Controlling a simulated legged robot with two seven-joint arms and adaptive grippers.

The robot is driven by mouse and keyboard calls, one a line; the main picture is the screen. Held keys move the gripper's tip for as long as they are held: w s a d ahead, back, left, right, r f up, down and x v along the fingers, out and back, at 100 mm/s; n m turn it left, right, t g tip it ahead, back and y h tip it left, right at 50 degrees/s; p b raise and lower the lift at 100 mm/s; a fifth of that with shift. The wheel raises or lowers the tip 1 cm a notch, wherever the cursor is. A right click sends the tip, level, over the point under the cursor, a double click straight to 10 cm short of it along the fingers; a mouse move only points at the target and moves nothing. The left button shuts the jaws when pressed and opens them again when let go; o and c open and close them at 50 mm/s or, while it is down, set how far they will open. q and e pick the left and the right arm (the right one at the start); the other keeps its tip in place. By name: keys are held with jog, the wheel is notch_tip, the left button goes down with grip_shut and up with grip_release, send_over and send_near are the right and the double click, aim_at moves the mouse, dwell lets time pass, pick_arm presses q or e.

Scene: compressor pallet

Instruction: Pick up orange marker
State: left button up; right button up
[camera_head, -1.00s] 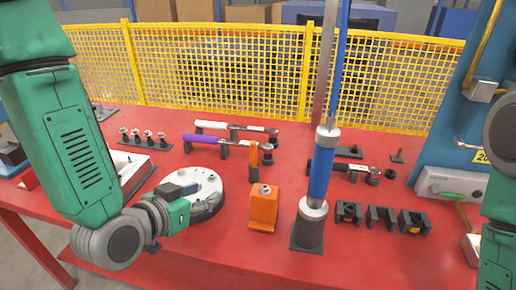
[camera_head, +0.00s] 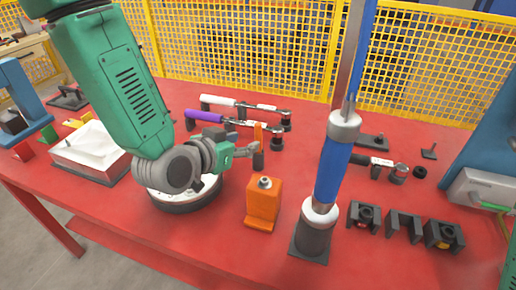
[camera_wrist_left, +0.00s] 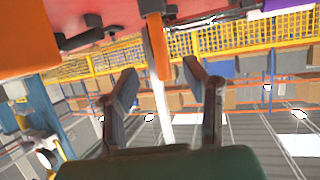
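The orange marker (camera_head: 258,133) stands upright behind the orange block (camera_head: 263,203), its lower part hidden behind my left gripper in the head view. My left gripper (camera_head: 258,150) is just in front of the marker. In the left wrist view, my left gripper (camera_wrist_left: 163,75) is open, and the orange marker (camera_wrist_left: 158,45) shows ahead between its two fingers in the picture. I cannot tell whether a finger touches it. My right gripper is not in view.
A tall blue and silver tool (camera_head: 332,170) stands right of the orange block. Torque wrenches with purple (camera_head: 206,116) and white (camera_head: 219,101) handles lie behind. A round white and black part (camera_head: 186,201) is under my left arm. Black blocks (camera_head: 403,224) sit at right.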

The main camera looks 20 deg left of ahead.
aim_at(256, 139)
pick_arm(q)
jog(key=shift+d+x, duration=0.2)
jog(key=shift+x, duration=1)
jog(key=x, duration=0.5)
jog(key=shift+a+f, duration=0.1)
jog(key=shift+a, duration=0.2)
jog(key=shift+c, duration=0.4)
jog(key=shift+d, duration=0.1)
grip_shut()
